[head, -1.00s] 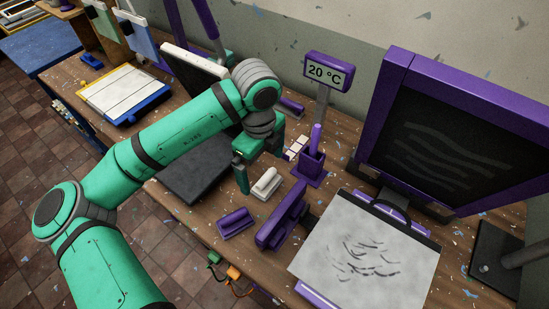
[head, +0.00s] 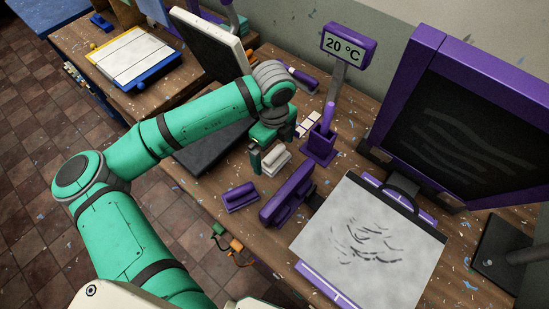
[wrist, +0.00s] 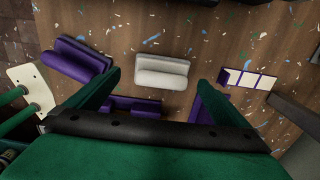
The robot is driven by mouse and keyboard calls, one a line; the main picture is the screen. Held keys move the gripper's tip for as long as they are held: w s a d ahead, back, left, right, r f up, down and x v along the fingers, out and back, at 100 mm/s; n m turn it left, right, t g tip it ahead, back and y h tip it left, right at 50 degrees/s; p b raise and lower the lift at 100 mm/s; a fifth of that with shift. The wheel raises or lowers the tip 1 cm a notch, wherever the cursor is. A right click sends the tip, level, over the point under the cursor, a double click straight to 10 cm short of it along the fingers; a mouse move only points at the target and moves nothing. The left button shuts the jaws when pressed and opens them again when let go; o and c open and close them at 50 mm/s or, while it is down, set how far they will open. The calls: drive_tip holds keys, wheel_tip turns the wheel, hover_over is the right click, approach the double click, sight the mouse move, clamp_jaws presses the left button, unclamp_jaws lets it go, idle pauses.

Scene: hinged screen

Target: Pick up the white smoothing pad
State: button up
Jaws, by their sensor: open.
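The white smoothing pad (head: 276,162) lies on the wooden desk, beside purple tools. In the wrist view the pad (wrist: 162,74) lies crosswise, ahead of and between the two finger lines. My gripper (head: 272,153) is open and empty, above the pad in the head view. The green fingers of my gripper (wrist: 160,84) stand apart to left and right of the pad in the wrist view. The exact height over the pad is hard to tell. In the head view my gripper hides part of the pad's far side.
A small purple block (head: 240,197) and a larger purple tool (head: 287,197) lie close in front of the pad. A purple pen holder (head: 319,146) stands to the right, near white tiles (head: 308,124). Bare desk shows beyond the pad in the wrist view.

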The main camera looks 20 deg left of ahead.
drive_tip(key=shift+w+d+f, duration=0.1)
drive_tip(key=shift+w+f, duration=0.05)
drive_tip(key=shift+f, duration=0.95)
drive_tip(key=c, duration=1.2)
drive_tip(key=shift+d, duration=0.1)
drive_tip(key=shift+r, duration=0.35)
drive_tip(key=shift+a+r, duration=0.2)
drive_tip(key=shift+r, duration=1)
drive_tip(key=s+a+r, duration=0.1)
drive_tip(key=s+r, duration=0.2)
drive_tip(key=s, duration=0.1)
drive_tip(key=s+a+r, duration=0.2)
drive_tip(key=s+r, duration=0.1)
drive_tip(key=s, duration=0.1)
drive_tip(key=s+a+r, duration=0.2)
drive_tip(key=s+r, duration=0.2)
drive_tip(key=shift+s+a, duration=0.15)
drive_tip(key=shift+s, duration=0.25)
